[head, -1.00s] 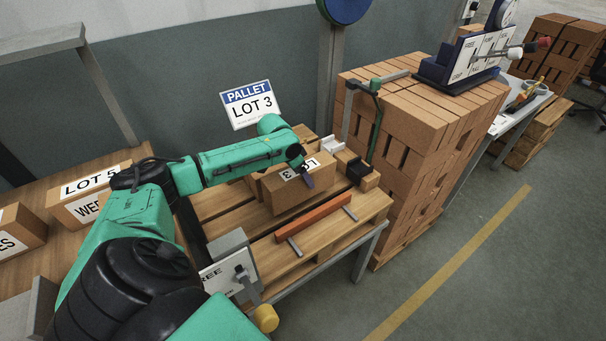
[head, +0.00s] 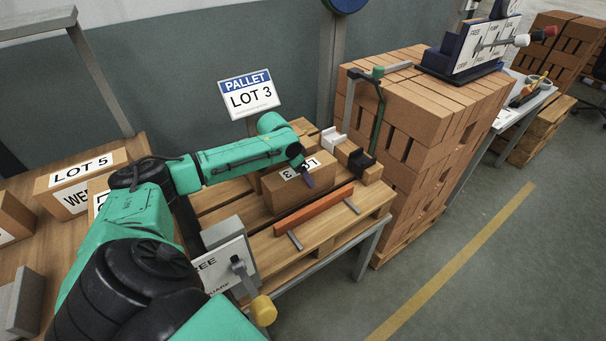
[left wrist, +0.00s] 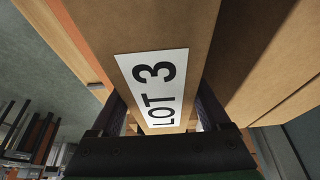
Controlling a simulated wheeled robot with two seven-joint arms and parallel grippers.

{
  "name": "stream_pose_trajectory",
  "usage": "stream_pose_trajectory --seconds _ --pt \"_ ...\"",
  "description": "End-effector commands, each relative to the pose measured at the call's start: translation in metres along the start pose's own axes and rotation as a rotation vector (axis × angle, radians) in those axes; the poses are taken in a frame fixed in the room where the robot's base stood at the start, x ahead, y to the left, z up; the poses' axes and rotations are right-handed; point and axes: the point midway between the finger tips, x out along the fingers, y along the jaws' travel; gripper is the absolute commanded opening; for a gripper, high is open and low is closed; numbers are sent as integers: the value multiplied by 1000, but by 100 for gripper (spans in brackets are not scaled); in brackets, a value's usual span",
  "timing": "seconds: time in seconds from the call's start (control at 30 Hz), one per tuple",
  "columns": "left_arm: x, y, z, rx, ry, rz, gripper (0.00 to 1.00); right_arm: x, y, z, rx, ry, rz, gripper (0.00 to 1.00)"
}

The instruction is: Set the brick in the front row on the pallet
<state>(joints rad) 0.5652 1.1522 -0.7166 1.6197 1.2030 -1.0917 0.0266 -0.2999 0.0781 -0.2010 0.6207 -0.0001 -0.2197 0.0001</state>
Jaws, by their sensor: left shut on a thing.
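A tan brick (head: 285,198) with a white LOT 3 label is over the front part of the wooden pallet (head: 275,248). My left gripper (head: 304,172) is shut on it from above. In the left wrist view the labelled brick (left wrist: 190,25) fills the middle, with a dark finger on each side. In the head view the brick is close behind an orange bar (head: 313,210) near the pallet's front edge. I cannot tell whether its underside touches the pallet. My right gripper is not in view.
A white bracket (head: 331,138) and a black one (head: 361,160) sit on blocks at the pallet's right end. A tall brick stack (head: 420,130) stands beyond. A lever panel with a yellow knob (head: 263,310) stands front left. A LOT 5 brick (head: 75,190) lies left.

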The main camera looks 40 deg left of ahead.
Motion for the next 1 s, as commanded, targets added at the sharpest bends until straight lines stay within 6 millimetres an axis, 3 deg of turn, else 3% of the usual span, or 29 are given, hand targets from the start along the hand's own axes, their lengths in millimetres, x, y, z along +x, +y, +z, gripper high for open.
stream_pose_trajectory --seconds 0.23,0.27,0.3,0.53,0.67,1.0 --pt "2 -1 -1 0 7 -3 0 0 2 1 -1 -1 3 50" --pt "2 -1 -1 1 7 -3 91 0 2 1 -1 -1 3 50" --pt "2 -1 -1 1 7 -3 100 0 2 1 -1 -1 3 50" --pt "4 0 3 0 -4 1 100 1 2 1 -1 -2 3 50" --pt "-5 -1 2 -1 -2 0 100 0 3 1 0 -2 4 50" --pt "-77 -1 2 1 2 -6 100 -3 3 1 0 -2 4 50"
